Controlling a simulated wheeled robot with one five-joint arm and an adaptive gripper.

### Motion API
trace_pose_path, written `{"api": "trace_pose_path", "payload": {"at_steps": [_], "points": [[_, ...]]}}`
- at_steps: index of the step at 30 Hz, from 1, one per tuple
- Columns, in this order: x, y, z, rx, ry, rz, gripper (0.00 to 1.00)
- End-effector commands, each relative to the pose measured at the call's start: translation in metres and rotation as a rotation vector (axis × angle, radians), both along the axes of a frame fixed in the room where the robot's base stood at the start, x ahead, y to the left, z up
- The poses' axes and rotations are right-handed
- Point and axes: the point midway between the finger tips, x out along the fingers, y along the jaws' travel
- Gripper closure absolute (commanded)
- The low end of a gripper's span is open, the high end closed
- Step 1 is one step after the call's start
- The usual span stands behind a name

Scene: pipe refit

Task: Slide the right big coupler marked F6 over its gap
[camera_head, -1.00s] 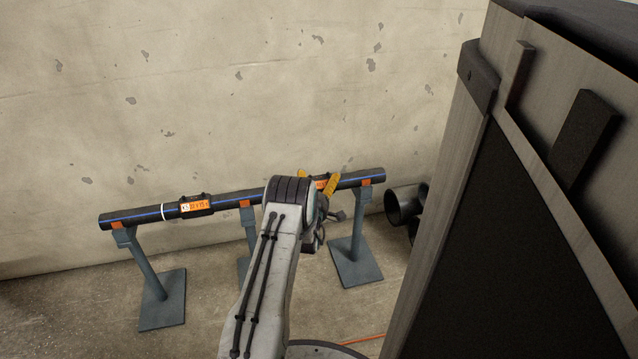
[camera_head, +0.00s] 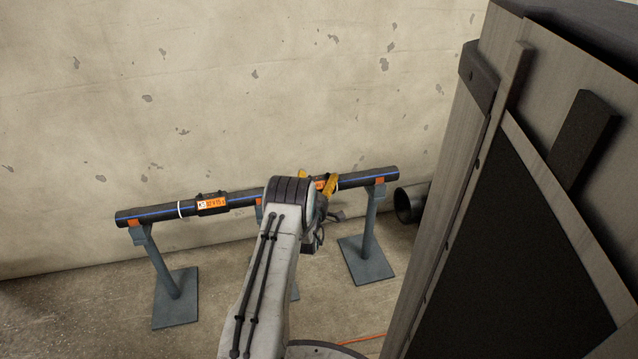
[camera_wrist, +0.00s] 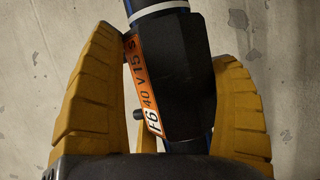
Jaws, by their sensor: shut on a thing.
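The F6 coupler (camera_wrist: 185,80) is a black sleeve with an orange label reading F6. It sits around the black pipe (camera_head: 355,178) between the middle and right stands. In the wrist view my gripper (camera_wrist: 175,75) has its yellow fingers on both sides of the coupler, shut on it. In the head view my gripper (camera_head: 318,182) is partly hidden behind my arm, and only a bit of the orange label shows. A white band (camera_wrist: 160,9) circles the pipe just beyond the coupler's far end. I see no open gap; the pipe inside the coupler is hidden.
Another labelled coupler (camera_head: 212,203) sits on the left part of the pipe, with a white band beside it. Grey stands (camera_head: 365,250) carry the pipe before a concrete wall. A large dark cabinet (camera_head: 520,200) fills the right, with a black tube (camera_head: 409,204) behind it.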

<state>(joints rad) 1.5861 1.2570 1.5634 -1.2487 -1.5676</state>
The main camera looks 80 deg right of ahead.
Motion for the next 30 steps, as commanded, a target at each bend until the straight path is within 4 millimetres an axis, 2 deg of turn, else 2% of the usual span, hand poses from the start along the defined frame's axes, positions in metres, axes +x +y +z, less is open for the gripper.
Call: {"api": "trace_pose_path", "payload": {"at_steps": [6,7,12,23,30], "points": [[-0.001,0.000,0.000,-0.001,0.007,-0.002,0.52],[-0.001,0.000,0.000,-0.001,0.007,-0.002,0.13],[-0.001,0.000,0.000,0.000,0.006,-0.002,0.00],[-0.001,0.003,0.000,-0.001,0.004,-0.002,0.00],[-0.001,0.026,0.000,0.002,0.004,-0.002,0.00]]}}
